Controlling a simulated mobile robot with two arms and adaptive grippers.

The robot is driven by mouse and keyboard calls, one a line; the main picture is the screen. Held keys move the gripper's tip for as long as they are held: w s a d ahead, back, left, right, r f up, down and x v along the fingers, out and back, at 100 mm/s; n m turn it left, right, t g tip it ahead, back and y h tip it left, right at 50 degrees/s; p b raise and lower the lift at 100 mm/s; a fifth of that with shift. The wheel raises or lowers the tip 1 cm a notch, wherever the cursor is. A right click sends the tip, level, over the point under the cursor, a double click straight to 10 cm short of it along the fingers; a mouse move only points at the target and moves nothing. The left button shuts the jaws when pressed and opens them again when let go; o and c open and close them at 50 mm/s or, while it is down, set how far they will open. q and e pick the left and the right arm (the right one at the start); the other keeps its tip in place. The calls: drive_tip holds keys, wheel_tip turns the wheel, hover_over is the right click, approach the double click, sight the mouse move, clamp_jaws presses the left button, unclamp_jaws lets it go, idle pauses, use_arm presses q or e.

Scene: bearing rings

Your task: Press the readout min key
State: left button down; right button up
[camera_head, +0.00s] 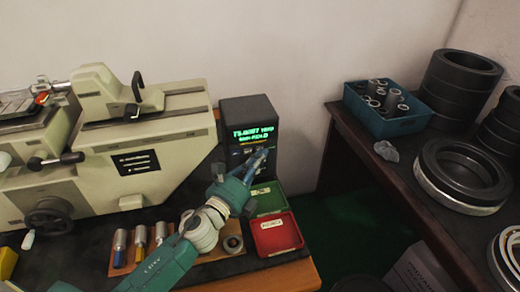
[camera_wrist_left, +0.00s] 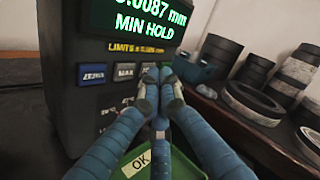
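The readout (camera_head: 248,118) is a dark box with a lit green display, standing behind the bins in the head view. In the left wrist view its display (camera_wrist_left: 140,22) reads "0.0087 mm" and "MIN HOLD", with the first digits cut off. Below it are a blue key (camera_wrist_left: 92,75), a dark key marked MAX (camera_wrist_left: 125,71) and a lower row of keys. My left gripper (camera_wrist_left: 157,76) is shut and empty, its fingertips together at the key row right of MAX. The fingers hide the key there; I cannot tell whether they touch it. My right gripper is not in view.
A green bin marked OK (camera_wrist_left: 137,163) and a red bin (camera_head: 277,234) sit in front of the readout. A beige measuring machine (camera_head: 150,150) stands left, with several capped cylinders before it. A separate table at right holds a teal crate (camera_head: 388,122) and large dark rings (camera_head: 462,172).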

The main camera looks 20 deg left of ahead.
use_arm(q)
drive_tip(key=shift+s+d, duration=0.4)
drive_tip(key=shift+s, duration=0.2)
drive_tip(key=shift+s, duration=0.1)
drive_tip(key=shift+s+d, duration=0.7)
drive_tip(key=shift+s, duration=0.3)
drive_tip(key=shift+s+d, duration=0.7)
drive_tip(key=shift+s, duration=0.3)
drive_tip(key=shift+r, duration=0.15)
